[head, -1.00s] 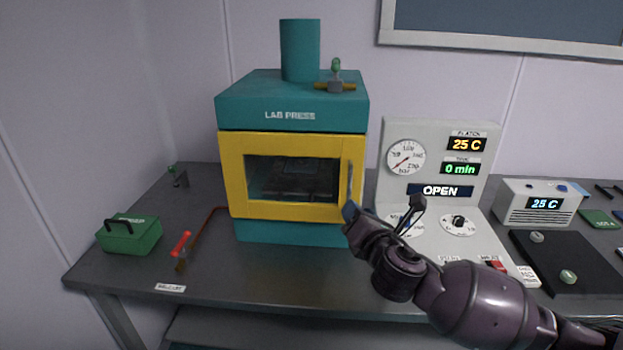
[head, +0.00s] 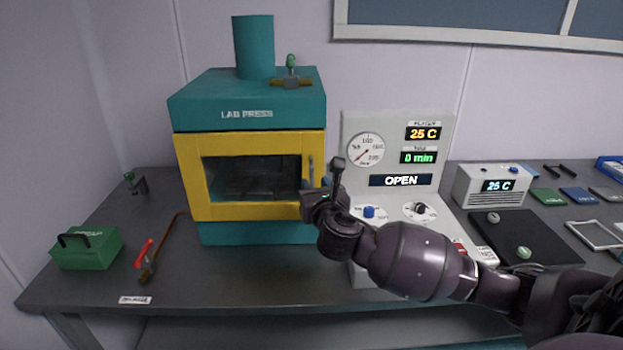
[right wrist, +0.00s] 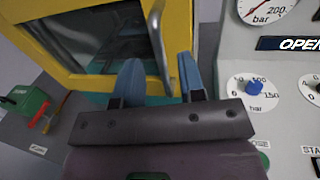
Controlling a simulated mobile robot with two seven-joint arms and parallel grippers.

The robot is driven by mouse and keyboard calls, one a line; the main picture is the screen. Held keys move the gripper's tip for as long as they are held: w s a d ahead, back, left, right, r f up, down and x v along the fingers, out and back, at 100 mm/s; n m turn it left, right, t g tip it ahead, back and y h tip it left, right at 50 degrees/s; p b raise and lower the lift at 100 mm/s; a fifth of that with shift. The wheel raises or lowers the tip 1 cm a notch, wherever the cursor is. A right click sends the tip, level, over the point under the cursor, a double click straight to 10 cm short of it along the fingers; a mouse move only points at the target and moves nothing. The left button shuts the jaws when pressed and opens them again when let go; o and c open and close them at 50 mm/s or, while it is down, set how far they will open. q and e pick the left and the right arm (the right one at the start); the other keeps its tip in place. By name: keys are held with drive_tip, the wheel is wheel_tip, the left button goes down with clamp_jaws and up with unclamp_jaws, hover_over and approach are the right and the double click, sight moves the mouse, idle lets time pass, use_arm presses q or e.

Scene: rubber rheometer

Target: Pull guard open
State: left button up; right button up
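The lab press (head: 245,110) is a teal cabinet with a yellow-framed guard (head: 250,212) over its front, closed, with a dark window. A grey vertical handle (head: 311,172) is on the guard's right side, and it also shows in the right wrist view (right wrist: 158,45). My right gripper (head: 332,178) is at the lower part of the handle. In the right wrist view its two blue fingers (right wrist: 160,75) are apart, with the handle's lower end between them. I see no contact on both sides. My left gripper is not in view.
A control panel (head: 440,130) reading OPEN stands right of the press, close to my right arm. A green box (head: 88,250) and a red-handled lever (head: 146,254) are at the left. The table front (head: 240,285) is clear.

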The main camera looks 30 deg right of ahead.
sight(312, 180)
drive_tip(key=shift+x, duration=2)
clamp_jaws()
